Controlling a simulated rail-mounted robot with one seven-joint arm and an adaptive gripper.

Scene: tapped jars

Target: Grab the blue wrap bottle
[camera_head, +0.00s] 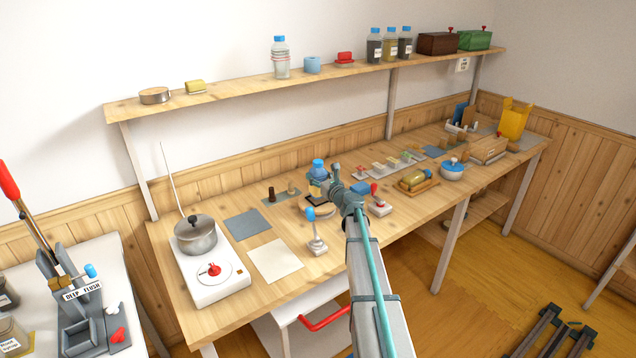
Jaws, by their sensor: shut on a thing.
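A small bottle with a blue top (319,166) is at the end of my arm, over the middle of the workbench. My gripper (327,181) is shut on this bottle. The gripper and arm hide much of its lower part, so I cannot tell whether it is clear of what lies beneath. A dark-edged stand or tray (316,209) lies just under and beside the gripper.
A hotplate with a pot (196,236) stands at the bench's left end. Small blocks, a yellow item on a board (418,183) and a blue pot (452,169) lie right. Bottles line the shelf (230,92) above.

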